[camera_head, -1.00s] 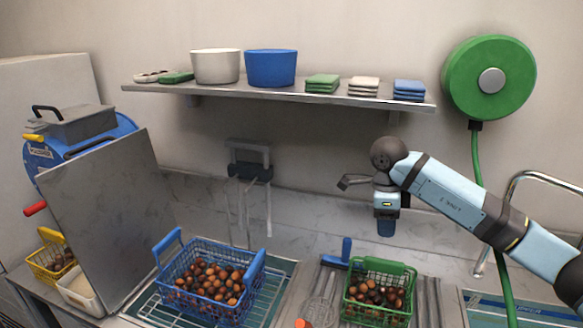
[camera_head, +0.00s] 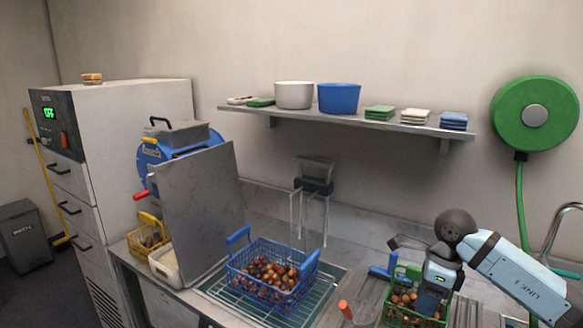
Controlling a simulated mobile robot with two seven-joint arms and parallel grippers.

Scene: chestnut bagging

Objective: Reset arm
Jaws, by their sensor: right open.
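My right arm comes in from the right edge. Its gripper (camera_head: 431,299) points down over the green wire basket (camera_head: 388,321) and hides part of it. The gripper is open, and I see nothing held in it; its fingertips are small and hard to make out. The green basket holds brown chestnuts. To its left, a blue wire basket (camera_head: 236,278) full of chestnuts (camera_head: 275,272) stands on a wire rack. My left gripper is not in view.
A grey metal panel (camera_head: 200,215) stands before a blue machine (camera_head: 152,160) beside a tall drawer cabinet (camera_head: 130,130). A wall shelf (camera_head: 345,118) carries bowls and folded cloths. A green hose reel (camera_head: 533,114) hangs at right. The wall space between shelf and counter is mostly clear.

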